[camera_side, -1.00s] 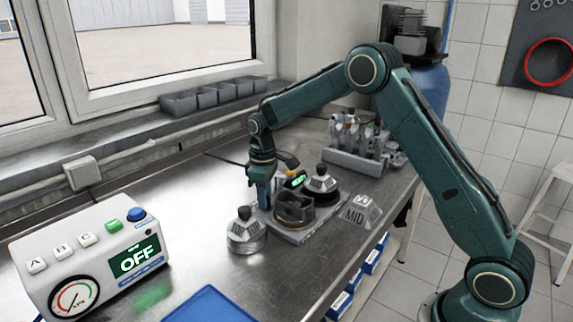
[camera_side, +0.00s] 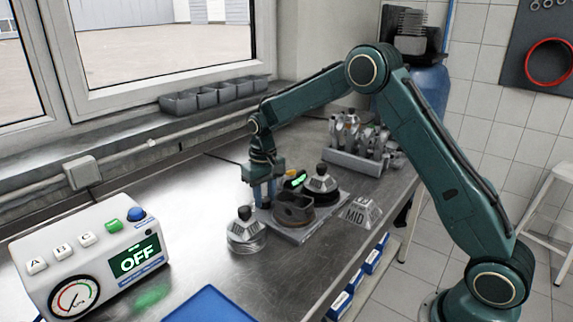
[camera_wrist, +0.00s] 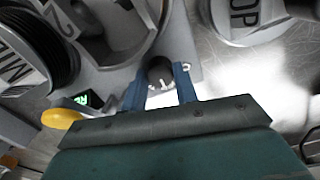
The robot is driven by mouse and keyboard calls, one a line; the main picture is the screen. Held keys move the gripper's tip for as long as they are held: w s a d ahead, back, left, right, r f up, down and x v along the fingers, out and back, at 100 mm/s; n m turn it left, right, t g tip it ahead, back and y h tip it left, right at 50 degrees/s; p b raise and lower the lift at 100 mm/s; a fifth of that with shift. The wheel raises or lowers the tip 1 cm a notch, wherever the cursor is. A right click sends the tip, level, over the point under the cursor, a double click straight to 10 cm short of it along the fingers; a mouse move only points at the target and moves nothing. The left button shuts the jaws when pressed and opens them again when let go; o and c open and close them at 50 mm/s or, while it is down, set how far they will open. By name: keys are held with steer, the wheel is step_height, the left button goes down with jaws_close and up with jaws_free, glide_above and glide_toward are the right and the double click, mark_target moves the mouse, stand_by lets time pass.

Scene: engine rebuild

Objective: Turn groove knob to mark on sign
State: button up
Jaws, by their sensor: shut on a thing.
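My gripper (camera_side: 262,198) points down at the back left of a grey fixture plate (camera_side: 305,235). In the wrist view its two blue fingers (camera_wrist: 160,84) are shut on a small dark round knob (camera_wrist: 160,70), which has pale marks on the rim nearest the gripper. The fingers mostly hide the knob in the side view. A sloped grey sign reading MID (camera_side: 357,213) stands right of the plate; part of it shows at the left of the wrist view (camera_wrist: 14,66). I cannot tell which mark the knob's groove points at.
A brown-grey ring part (camera_side: 294,209) sits on the plate beside my gripper. A small green display (camera_side: 297,178) and a knobbed weight (camera_side: 321,182) are behind. A control box reading OFF (camera_side: 90,262) is far left.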

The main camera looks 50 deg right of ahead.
mark_target(265, 199)
steer(key=o, duration=1)
steer(key=shift+r, duration=0.15)
step_height(265, 199, up, 14)
steer(key=shift+f, duration=0.2)
stand_by(0.5)
